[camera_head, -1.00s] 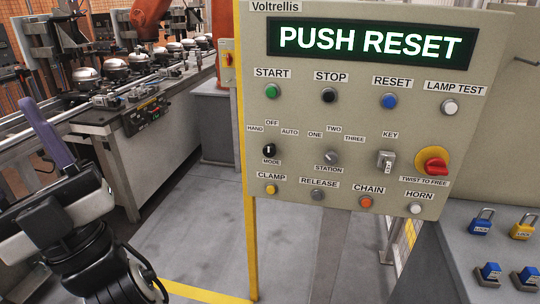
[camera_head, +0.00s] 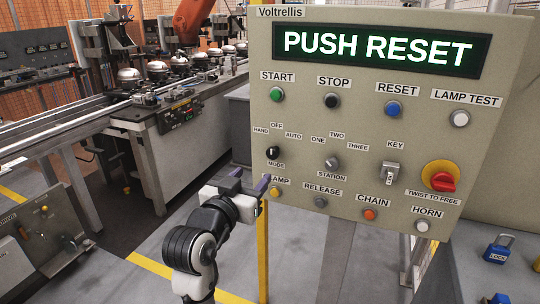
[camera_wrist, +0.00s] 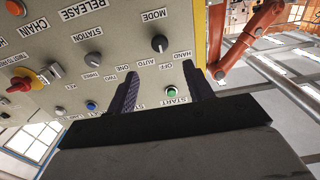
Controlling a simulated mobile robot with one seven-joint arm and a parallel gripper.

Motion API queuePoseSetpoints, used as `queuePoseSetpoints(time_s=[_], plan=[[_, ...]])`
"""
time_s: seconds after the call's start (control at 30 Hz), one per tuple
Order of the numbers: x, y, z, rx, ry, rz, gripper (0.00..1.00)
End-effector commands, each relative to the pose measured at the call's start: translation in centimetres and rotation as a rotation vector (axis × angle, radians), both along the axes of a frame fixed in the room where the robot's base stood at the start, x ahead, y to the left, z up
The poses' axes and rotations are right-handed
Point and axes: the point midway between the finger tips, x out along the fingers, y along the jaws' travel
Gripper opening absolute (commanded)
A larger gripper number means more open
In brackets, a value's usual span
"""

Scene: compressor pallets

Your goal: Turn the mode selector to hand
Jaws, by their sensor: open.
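The mode selector (camera_head: 272,152) is a small black knob at the left of the beige control panel (camera_head: 390,90), with HAND, OFF and AUTO labels above it and MODE below. Its pointer is too small to read surely. In the wrist view the mode selector (camera_wrist: 159,43) appears upside down, between and beyond the fingertips. My gripper (camera_head: 258,184) is just below and left of the knob in the head view, near the CLAMP label, which it partly covers. Its two dark purple fingers (camera_wrist: 160,72) are apart and empty, and do not appear to touch the knob.
The station selector (camera_head: 332,163) is right of the mode knob, and the clamp button (camera_head: 275,192) is below it. A red emergency stop (camera_head: 441,178) is at right. The display (camera_head: 378,48) reads PUSH RESET. A conveyor with compressors (camera_head: 130,78) stands behind at left.

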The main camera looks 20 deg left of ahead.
Motion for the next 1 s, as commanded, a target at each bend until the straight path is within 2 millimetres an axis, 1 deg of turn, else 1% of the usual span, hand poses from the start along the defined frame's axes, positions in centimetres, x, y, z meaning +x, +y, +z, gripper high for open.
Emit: queuePoseSetpoints(time_s=[0.03,0.1,0.3,0.4,0.5,0.7,0.93,0.97,1.0], plan=[[1.2,-0.1,0.3,-0.002,0.001,-0.003,0.52],[2.7,-0.2,0.3,-0.001,0.001,-0.003,0.52],[6.9,-0.3,0.4,-0.001,0.000,-0.001,0.52],[8.6,-0.3,0.3,0.000,0.000,0.000,0.52],[9.8,-0.3,0.2,0.000,0.000,0.000,0.52],[10.9,-0.3,0.1,0.001,-0.002,0.003,0.52],[10.9,-0.3,0.1,0.001,-0.002,0.003,0.52],[10.9,-0.3,0.1,0.001,-0.002,0.003,0.50],[10.9,-0.3,0.1,0.001,-0.002,0.002,0.45]])
